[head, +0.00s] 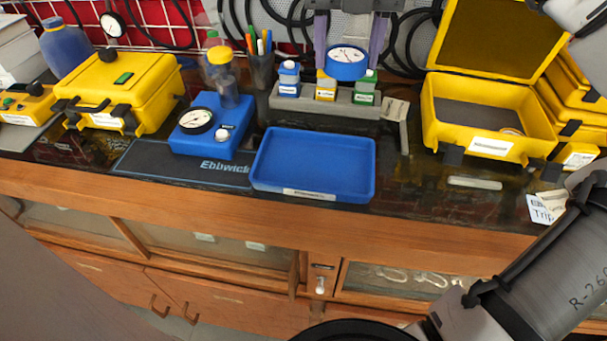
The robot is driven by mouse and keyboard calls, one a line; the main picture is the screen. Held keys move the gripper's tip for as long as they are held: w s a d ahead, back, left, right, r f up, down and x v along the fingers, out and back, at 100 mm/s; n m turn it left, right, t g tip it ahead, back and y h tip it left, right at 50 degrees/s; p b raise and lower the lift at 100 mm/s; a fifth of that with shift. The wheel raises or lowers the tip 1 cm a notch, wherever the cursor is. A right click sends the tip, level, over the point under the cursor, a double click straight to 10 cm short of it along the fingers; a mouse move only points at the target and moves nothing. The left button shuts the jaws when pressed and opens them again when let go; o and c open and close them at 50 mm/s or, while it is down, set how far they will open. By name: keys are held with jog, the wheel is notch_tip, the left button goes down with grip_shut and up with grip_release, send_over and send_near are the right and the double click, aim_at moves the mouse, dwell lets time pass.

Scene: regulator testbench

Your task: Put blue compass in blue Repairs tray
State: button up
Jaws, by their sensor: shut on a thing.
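The blue compass (347,70), a round blue body with a white dial, is held up by my gripper (348,50). My gripper comes down from the top of the view, with one purple-grey finger on each side of the compass, and is shut on it. The compass appears above the row of small bottles, behind the tray in the picture. The blue Repairs tray (268,180) sits at the front of the dark bench. It is empty, and its front label is too small to read.
A grey rack (285,103) with small capped bottles stands behind the tray. A blue gauge box (239,141) on a dark mat (140,160) is at its left. An open yellow case (430,130) is at right, and a closed yellow case (150,80) at left. A pen cup (261,72) stands behind.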

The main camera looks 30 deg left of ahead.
aim_at(331, 171)
jog(key=shift+s+a+f, duration=0.1)
jog(key=shift+s+a, duration=0.05)
jog(key=shift+a, duration=0.05)
notch_tip(331, 171, down, 20)
jog(key=shift+r+p, duration=0.1)
jog(key=shift+p, duration=0.3)
jog(key=shift+f, duration=0.2)
jog(key=o, duration=1)
notch_tip(331, 171, up, 12)
jog(key=shift+r+b, duration=0.2)
jog(key=shift+b, duration=0.1)
jog(key=shift+s, duration=0.1)
